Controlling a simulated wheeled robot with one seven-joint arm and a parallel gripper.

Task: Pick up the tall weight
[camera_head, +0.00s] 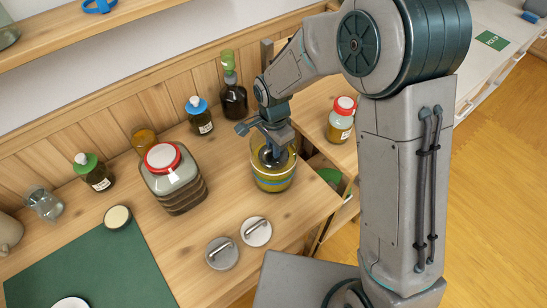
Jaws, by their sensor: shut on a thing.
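My gripper (271,153) points down into the mouth of a glass jar (274,183) with yellowish contents, near the right end of the wooden counter. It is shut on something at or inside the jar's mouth. The fingers and the jar wall hide what it holds, so I cannot tell whether it is the tall weight. Two round discs with bar handles lie on the counter in front of the jar: a grey one (222,254) and a paler one (257,232). I cannot make out clearly which is thicker.
A large red-lidded jar (174,187) stands left of the gripper. Behind are a blue-capped bottle (201,122) and a dark green-topped bottle (233,101). A smaller red-lidded jar (339,128) stands right. A green mat (88,270) covers the front left; bare wood separates it from the discs.

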